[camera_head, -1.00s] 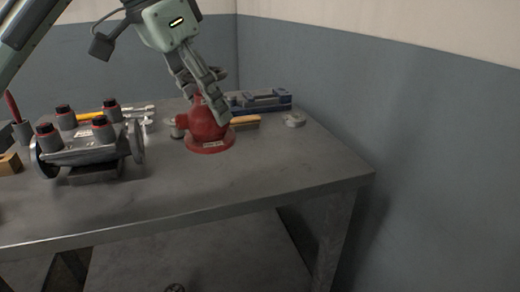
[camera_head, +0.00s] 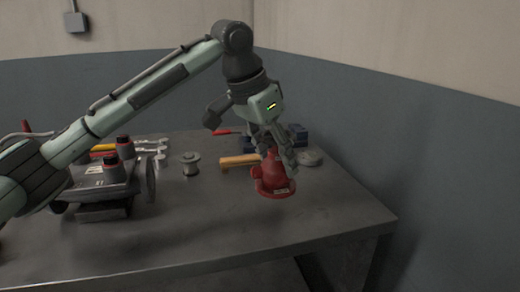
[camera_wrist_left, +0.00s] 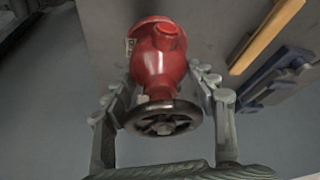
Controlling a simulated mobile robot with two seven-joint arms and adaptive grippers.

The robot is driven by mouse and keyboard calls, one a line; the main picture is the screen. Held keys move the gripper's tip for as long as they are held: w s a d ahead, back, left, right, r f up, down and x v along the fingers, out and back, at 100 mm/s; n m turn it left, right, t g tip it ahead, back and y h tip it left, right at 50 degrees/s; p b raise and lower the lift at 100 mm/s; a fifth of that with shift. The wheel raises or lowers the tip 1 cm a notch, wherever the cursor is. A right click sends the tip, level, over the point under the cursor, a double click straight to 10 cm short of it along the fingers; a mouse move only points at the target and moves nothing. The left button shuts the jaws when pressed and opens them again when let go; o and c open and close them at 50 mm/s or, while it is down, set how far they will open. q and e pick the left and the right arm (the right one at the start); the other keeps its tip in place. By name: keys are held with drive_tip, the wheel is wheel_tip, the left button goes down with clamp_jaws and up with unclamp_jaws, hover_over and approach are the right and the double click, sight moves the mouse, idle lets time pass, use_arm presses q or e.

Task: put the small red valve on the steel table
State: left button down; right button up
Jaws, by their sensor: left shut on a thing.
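The small red valve (camera_head: 272,180) is in my left gripper (camera_head: 276,148), over the right part of the steel table (camera_head: 225,235). Its flange points down with a pale label on the rim, and it leans slightly. I cannot tell whether the flange touches the tabletop. In the left wrist view the red valve body (camera_wrist_left: 158,70) sits between the two fingers of my left gripper (camera_wrist_left: 163,85), with its dark handwheel nearest the palm. The fingers are shut on it. My right gripper is not in view.
A grey manifold with dark, red-ringed caps (camera_head: 100,188) stands at the left, partly behind my left arm. A metal spool (camera_head: 190,164), a wooden-handled tool (camera_head: 238,161), a blue vise (camera_head: 297,134) and a grey disc (camera_head: 311,157) lie behind. The front middle is clear.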

sight(263, 140)
use_arm(q)
drive_tip(key=shift+w+d+f, duration=0.15)
drive_tip(key=shift+f, duration=1.9)
drive_tip(key=c, duration=0.5)
unclamp_jaws()
drive_tip(key=shift+f, duration=0.15)
drive_tip(key=v, duration=1.2)
